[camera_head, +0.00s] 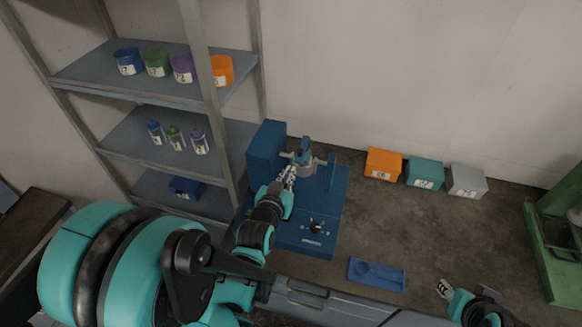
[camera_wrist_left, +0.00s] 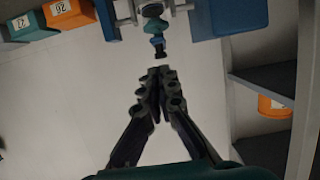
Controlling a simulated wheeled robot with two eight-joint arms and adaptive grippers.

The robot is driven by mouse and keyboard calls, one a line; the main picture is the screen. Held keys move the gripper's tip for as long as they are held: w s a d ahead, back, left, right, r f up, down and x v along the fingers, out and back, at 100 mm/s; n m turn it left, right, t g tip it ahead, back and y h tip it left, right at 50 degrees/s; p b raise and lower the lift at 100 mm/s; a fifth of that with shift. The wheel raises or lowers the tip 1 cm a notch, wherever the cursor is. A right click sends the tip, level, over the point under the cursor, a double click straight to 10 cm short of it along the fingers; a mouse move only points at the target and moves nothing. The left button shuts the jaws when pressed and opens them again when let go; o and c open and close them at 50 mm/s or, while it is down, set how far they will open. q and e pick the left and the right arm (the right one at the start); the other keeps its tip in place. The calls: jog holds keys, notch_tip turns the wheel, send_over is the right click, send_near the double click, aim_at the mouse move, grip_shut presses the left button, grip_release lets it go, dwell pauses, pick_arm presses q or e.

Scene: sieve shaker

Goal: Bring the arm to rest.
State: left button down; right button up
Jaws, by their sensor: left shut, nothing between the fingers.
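My left arm reaches in from the left in the head view. Its gripper (camera_head: 289,177) is just in front of the clamp part of the blue sieve shaker (camera_head: 313,226). In the left wrist view the left gripper (camera_wrist_left: 158,72) has its two fingers together with nothing between them. A dark-tipped knob of the shaker's clamp (camera_wrist_left: 157,42) is just beyond the fingertips, with a small gap in the picture. My right gripper (camera_head: 443,288) shows only partly at the lower right in the head view, and its finger state is unclear.
A shelf rack (camera_head: 130,90) with coloured cups and small bottles stands at left. Orange (camera_head: 383,164), teal (camera_head: 424,173) and grey (camera_head: 467,181) boxes stand by the wall. A blue tray (camera_head: 377,274) lies right of the shaker. A green frame (camera_head: 545,250) stands far right.

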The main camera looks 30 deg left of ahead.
dwell(0.5)
pick_arm(q)
jog(key=s+d+f+m+g+h+b, duration=0.2)
jog(key=s+d+g+h, duration=0.1)
jog(key=s+d+g, duration=0.4)
jog(key=s+d, duration=0.3)
jog(key=d, duration=0.1)
jog(key=shift+s+d+f+m+h+b, duration=0.15)
jog(key=shift+d+f+m+h+b, duration=0.1)
jog(key=shift+d+m+h+b, duration=0.15)
dwell(1.3)
